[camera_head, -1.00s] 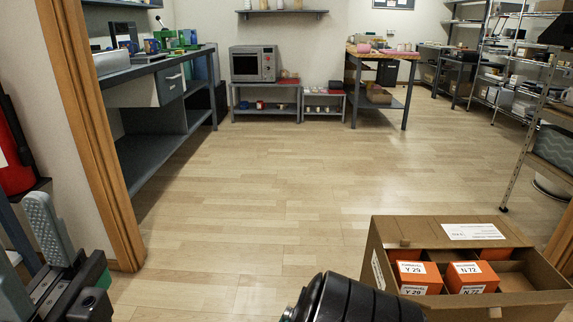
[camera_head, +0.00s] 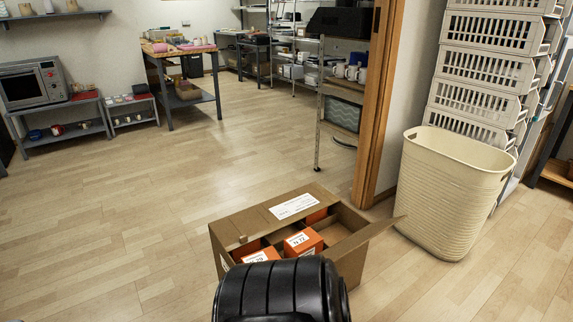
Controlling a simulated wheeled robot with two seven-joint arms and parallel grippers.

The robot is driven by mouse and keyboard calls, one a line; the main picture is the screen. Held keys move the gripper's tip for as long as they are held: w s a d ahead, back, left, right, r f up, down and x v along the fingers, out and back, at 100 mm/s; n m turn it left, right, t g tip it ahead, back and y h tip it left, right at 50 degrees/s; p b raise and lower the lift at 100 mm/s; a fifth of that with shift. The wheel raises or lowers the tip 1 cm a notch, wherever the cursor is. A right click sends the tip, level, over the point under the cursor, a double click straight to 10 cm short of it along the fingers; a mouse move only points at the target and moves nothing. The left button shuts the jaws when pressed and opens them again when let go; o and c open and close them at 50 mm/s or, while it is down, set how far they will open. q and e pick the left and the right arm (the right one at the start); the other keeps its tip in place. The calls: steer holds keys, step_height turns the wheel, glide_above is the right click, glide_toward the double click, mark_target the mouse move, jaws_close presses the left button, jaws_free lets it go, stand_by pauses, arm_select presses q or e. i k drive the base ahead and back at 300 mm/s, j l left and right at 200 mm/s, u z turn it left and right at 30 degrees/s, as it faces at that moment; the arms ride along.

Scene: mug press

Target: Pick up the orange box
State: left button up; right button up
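Several orange boxes with white labels sit inside an open brown cardboard carton on the floor at the lower middle. The clearest orange box (camera_head: 303,243) is labelled N 72. Another orange box (camera_head: 262,256) beside it on the left is partly hidden by my black arm part, and a third shows a little under the carton's far flap. The cardboard carton (camera_head: 232,225) has its flaps open, with a white label on the far one. Neither of my grippers is in view.
A cream laundry basket (camera_head: 455,195) stands right of the carton, with stacked white crates (camera_head: 485,70) behind it. A wooden door post (camera_head: 375,110) rises between carton and basket. A microwave (camera_head: 35,82) and low shelves are at the left. The wooden floor at left is clear.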

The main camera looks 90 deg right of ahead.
mark_target(307, 242)
steer(key=z, duration=2.9)
